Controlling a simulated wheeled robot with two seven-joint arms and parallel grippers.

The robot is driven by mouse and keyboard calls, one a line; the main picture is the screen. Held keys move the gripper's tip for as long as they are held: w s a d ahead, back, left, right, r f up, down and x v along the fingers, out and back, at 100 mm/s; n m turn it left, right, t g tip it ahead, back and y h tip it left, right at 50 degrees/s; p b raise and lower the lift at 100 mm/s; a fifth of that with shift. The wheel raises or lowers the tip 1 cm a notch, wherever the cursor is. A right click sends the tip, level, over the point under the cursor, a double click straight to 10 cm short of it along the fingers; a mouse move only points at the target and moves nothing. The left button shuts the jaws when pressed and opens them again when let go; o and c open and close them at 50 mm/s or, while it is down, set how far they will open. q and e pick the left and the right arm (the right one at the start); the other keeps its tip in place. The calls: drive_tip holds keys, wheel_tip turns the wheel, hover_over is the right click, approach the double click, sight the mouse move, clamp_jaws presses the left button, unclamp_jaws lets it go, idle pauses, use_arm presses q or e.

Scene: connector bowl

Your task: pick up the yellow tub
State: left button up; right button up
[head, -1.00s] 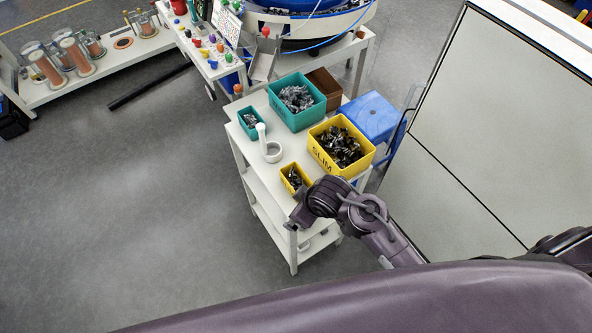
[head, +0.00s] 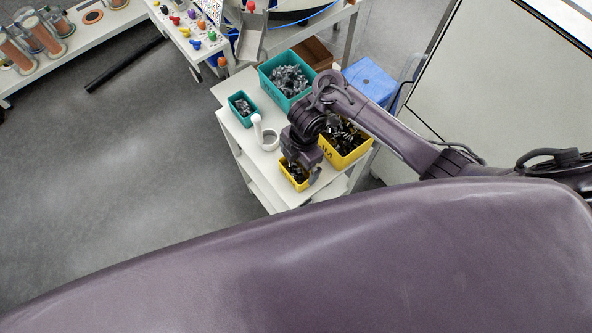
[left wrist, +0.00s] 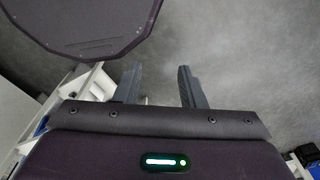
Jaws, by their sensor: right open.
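The small yellow tub (head: 289,177), with dark parts in it, sits near the front edge of the white cart top (head: 246,146). My right gripper (head: 306,176) points down at the tub's right part and hides some of it. It is open; whether its fingers touch the tub I cannot tell. A larger yellow bin (head: 348,159) of dark parts stands just behind, partly covered by my right arm. In the left wrist view, my left gripper (left wrist: 160,85) is open and empty, with grey floor beyond its fingers.
A large teal bin (head: 266,81) and a small teal tub (head: 235,97) hold metal parts on the cart. A white ring-shaped holder (head: 270,138) stands left of the gripper. Open floor lies left.

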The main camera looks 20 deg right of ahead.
sight(295, 176)
wheel_tip(295, 176, down, 2)
drive_tip(key=shift+a+f+b, duration=0.1)
drive_tip(key=shift+a+b, duration=0.05)
drive_tip(key=shift+b, duration=0.55)
drive_tip(key=shift+a+f, duration=0.2)
drive_tip(key=shift+f, duration=1.45)
drive_tip(key=shift+c, duration=0.6)
use_arm(q)
drive_tip(key=shift+w+a+f, duration=0.1)
drive_tip(key=shift+w+f, duration=0.05)
drive_tip(key=shift+f, duration=0.75)
use_arm(e)
drive_tip(key=c, duration=0.6)
drive_tip(key=shift+r, duration=0.1)
